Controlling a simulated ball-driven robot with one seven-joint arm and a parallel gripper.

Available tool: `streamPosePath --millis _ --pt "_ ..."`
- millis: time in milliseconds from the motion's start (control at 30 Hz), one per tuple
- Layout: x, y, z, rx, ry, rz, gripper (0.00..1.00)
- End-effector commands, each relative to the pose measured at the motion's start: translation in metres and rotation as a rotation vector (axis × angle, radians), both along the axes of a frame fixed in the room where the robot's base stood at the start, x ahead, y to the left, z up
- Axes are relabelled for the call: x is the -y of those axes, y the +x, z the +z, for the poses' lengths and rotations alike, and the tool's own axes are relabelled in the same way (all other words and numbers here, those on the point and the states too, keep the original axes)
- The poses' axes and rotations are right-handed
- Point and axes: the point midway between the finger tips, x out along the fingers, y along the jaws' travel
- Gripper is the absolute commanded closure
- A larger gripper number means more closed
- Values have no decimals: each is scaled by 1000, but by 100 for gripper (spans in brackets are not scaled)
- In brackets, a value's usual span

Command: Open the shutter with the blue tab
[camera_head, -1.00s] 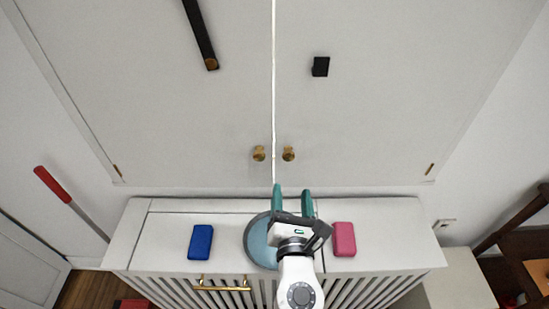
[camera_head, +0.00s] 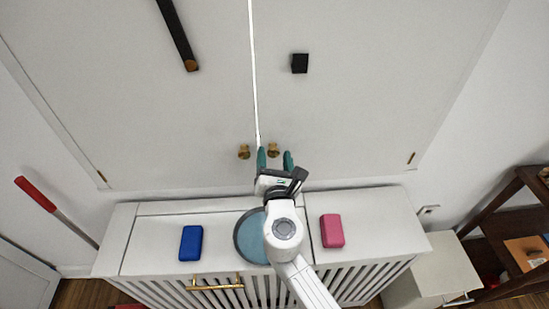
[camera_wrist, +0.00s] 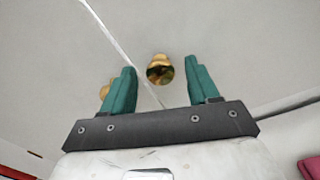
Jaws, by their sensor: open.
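Two white shutters stand closed side by side with a thin bright gap between them: the left shutter (camera_head: 120,100) and the right shutter (camera_head: 370,90). Each has a small brass knob near the gap, the left knob (camera_head: 244,152) and the right knob (camera_head: 273,149). A blue block (camera_head: 191,243) lies on the white cabinet top below the left shutter, and a pink block (camera_head: 332,231) below the right. No tab shows on the shutters themselves. My gripper (camera_head: 275,160) is open and empty, with teal fingers. In the wrist view the right knob (camera_wrist: 160,69) shows between the fingertips; contact is not visible.
A round blue-grey dish (camera_head: 250,240) sits on the white slatted cabinet (camera_head: 150,228), partly behind my arm. A brass handle (camera_head: 214,286) is on its front. A black bar (camera_head: 178,35) and a black block (camera_head: 299,63) are on the shutters. A dark wooden shelf (camera_head: 490,215) stands right.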

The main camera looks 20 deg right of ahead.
Motion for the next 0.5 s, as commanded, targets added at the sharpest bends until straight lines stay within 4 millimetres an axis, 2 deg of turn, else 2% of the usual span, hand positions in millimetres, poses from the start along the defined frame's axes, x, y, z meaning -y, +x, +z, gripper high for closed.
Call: streamPosePath --millis 100,500 --pt "0 0 0 0 0 0 40" --pt "0 0 0 0 0 0 78"
